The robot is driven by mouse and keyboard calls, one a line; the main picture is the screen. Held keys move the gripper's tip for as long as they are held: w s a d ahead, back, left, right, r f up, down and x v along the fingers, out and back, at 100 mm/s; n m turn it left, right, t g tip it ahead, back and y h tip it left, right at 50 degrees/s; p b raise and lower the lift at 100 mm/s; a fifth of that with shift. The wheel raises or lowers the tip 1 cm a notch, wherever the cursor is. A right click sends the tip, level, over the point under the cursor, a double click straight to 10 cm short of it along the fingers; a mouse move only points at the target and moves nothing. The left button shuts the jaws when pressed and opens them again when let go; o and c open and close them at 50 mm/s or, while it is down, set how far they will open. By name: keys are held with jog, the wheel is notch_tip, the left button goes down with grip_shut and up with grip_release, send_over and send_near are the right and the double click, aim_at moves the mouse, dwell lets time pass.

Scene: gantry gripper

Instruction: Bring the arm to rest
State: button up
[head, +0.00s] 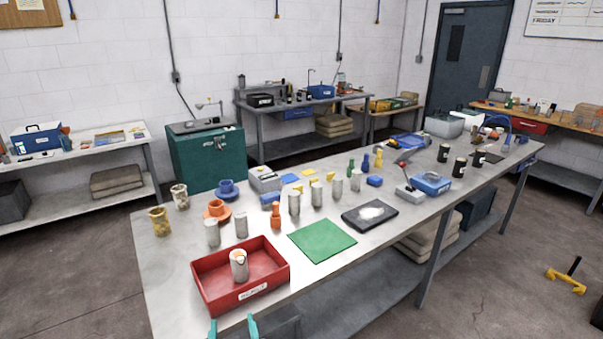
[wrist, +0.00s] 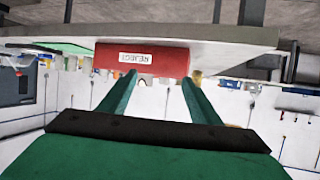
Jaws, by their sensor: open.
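My gripper (head: 232,329) shows at the bottom edge of the head view, its two teal fingertips apart with nothing between them. It is in front of the long metal table (head: 165,290), near the red tray. In the wrist view my gripper (wrist: 160,88) also shows open and empty, its two green fingers spread, and the picture is upside down. The rest of my arm is out of the head view.
A red tray (head: 272,283) labelled REJECT stands at the table's near end with a pale cylinder (head: 239,267) in it; the tray's front also shows in the wrist view (wrist: 172,60). A green mat (head: 322,240), a black tray (head: 352,222) and several cylinders and bottles stand beyond.

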jog(key=s+d+f+m+t+h, duration=0.1)
jog(key=s+d+f, duration=0.4)
jog(key=s+f, duration=0.25)
jog(key=s+d+f+m+h, duration=0.1)
jog(key=s+d+f, duration=0.45)
jog(key=s, duration=0.25)
jog(key=s+d+h, duration=0.1)
jog(key=s+d, duration=0.1)
jog(key=s, duration=0.8)
jog(key=s+d+r+m+t+h, duration=0.1)
jog(key=s+d, duration=0.2)
jog(key=s, duration=0.7)
jog(key=shift+s+d, duration=0.25)
